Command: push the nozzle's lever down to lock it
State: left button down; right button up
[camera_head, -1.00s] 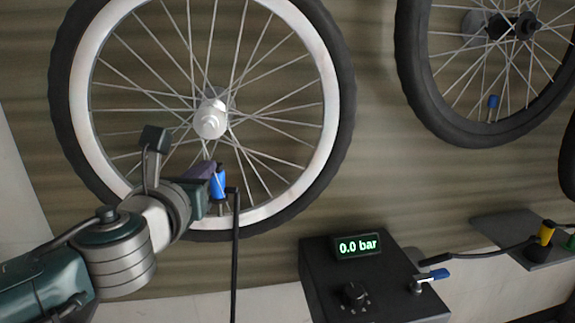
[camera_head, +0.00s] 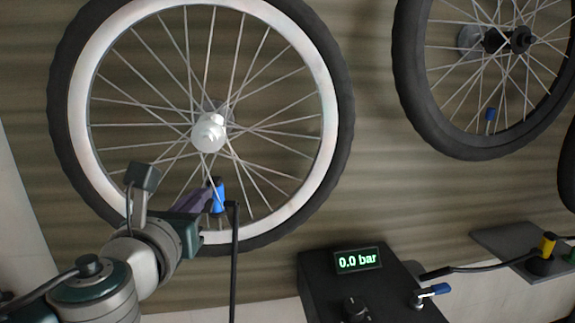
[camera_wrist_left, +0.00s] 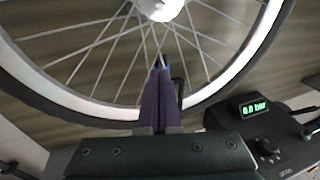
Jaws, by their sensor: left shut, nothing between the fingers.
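The blue nozzle (camera_head: 218,197) sits at the lower rim of the left wheel, with a black hose (camera_head: 234,265) running down from it. A sliver of its blue shows beside my fingertips in the left wrist view (camera_wrist_left: 180,93). My left gripper (camera_head: 212,186) is shut and empty. Its purple fingers are just left of the nozzle's upper part; I cannot tell whether they touch it. The fingers also show in the left wrist view (camera_wrist_left: 158,64), pointing toward the hub and hiding most of the nozzle. The lever's position cannot be made out. My right gripper is out of view.
The left wheel (camera_head: 335,125) has a pale rim and many spokes around the nozzle. A second wheel (camera_head: 413,95) is at upper right. A yellow fitting (camera_head: 547,244) stands on a grey shelf.

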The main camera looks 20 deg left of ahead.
pick_arm(q)
jog(key=p+v, duration=0.2)
jog(key=v, duration=0.4)
jog(key=shift+s, duration=0.15)
dwell(0.3)
